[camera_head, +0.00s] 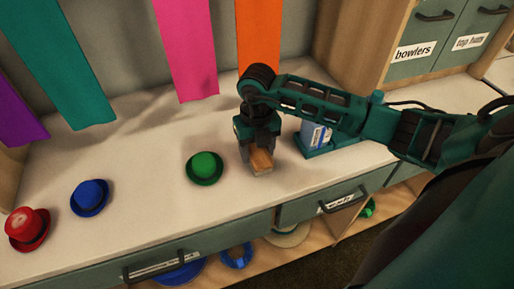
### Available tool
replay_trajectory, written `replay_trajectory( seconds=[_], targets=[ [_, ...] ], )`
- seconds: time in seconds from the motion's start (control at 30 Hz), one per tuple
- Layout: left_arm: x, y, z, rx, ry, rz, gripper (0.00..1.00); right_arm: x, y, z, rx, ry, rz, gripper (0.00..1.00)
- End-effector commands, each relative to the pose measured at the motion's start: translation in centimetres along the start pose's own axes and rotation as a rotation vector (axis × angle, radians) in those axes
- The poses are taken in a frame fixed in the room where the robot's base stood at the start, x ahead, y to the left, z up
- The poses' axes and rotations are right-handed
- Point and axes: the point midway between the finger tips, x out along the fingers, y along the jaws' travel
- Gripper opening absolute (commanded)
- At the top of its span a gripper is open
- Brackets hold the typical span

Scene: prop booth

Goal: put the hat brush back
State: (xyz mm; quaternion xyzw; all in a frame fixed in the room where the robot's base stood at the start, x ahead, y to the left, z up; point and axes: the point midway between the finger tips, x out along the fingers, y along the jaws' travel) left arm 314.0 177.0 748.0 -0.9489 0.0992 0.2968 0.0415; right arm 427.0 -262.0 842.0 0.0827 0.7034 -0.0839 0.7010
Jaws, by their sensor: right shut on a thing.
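My right gripper (258,148) reaches in from the right and points down over the white counter (140,190). It is shut on a light wooden block-shaped thing, which looks like the hat brush (262,163). The brush is low, at or just above the counter; I cannot tell whether it touches. The gripper hides its upper part. My left gripper is not in view.
A green hat (204,168), a blue hat (90,197) and a red hat (27,228) stand to the left. A teal holder (316,153) with a blue-and-white box (317,135) stands just right of the gripper. Handled drawers (325,204) line the front, above a lower shelf with hats.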

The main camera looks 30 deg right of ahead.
Motion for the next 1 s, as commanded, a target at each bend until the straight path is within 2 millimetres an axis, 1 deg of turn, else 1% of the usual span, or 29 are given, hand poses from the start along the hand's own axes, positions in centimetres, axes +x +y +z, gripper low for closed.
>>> replay_trajectory(
  seconds=[0.17,0.3,0.33,0.57,0.6,0.83,0.93,1.0],
  targets=[
    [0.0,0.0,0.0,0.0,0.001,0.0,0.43,-0.1,0.0,0.1,0.0,-0.002,0.001,0.33],
    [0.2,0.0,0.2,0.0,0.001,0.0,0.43,0.3,0.0,0.1,0.0,-0.002,0.001,0.33],
    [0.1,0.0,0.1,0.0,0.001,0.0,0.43,0.2,0.0,0.1,-0.001,-0.002,0.001,0.59],
    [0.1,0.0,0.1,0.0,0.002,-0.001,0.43,0.2,0.0,0.1,0.0,-0.002,0.001,0.81],
    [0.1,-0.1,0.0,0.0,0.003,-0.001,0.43,0.1,0.0,0.1,0.0,-0.002,0.001,0.83],
    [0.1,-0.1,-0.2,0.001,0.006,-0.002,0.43,0.0,0.0,0.1,0.0,-0.002,0.001,0.83],
    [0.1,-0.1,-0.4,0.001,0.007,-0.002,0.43,-0.7,0.0,0.1,0.0,-0.004,0.002,0.83],
    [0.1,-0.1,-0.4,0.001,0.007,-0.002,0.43,-1.7,0.0,0.2,-0.002,-0.006,0.003,0.83]
  ],
)
